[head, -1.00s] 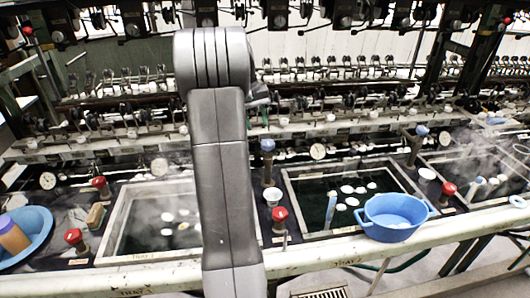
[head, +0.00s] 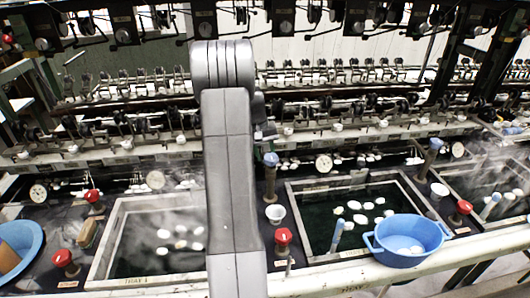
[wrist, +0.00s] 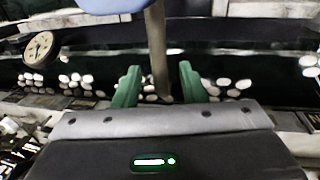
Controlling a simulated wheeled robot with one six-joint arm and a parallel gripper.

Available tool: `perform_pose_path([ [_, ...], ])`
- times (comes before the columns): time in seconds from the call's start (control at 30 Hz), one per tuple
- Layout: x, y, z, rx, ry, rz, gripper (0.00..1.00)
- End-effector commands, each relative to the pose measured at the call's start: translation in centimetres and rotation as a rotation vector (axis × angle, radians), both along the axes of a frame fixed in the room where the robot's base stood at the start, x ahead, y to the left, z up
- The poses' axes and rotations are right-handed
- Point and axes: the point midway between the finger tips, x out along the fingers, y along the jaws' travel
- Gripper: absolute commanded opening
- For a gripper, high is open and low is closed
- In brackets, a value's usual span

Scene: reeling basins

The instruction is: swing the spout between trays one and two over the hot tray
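Tray one (head: 122,279) is at the left in the head view, with steam over dark water and several white cocoons. Tray two (head: 296,222) is in the middle, with dark water, cocoons and no clear steam. The spout (head: 270,180), a post with a blue knob on top, stands between them. Where its outlet points is not clear. In the wrist view the spout's post (wrist: 157,45) rises between the green fingers of my gripper (wrist: 160,86). The fingers are open, with a gap visible on each side of the post. In the head view my arm hides the gripper.
A blue basin (head: 408,257) sits at tray two's front right corner. A red knob (head: 283,236) and a white cup (head: 275,212) stand near the spout. A second blue-topped post (head: 431,158) is beyond tray two. A steaming tray (head: 500,180) is at the far right.

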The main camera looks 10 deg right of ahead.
Motion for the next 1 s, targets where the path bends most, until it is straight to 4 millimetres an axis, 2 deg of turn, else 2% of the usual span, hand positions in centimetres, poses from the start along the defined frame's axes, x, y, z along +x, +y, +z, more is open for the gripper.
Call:
perform_pose_path([
  [0.17, 0.0, 0.0, 0.0, 0.000, 0.000, 0.000, 0.38],
  [0.37, 0.0, 0.0, 0.0, 0.000, 0.000, 0.000, 0.03],
  [0.4, 0.0, 0.0, 0.0, 0.000, 0.000, 0.000, 0.00],
  [0.77, 0.0, 0.3, 0.0, 0.000, 0.000, 0.029, 0.00],
  [1.0, -0.2, 1.4, 0.0, 0.000, 0.000, 0.149, 0.00],
])
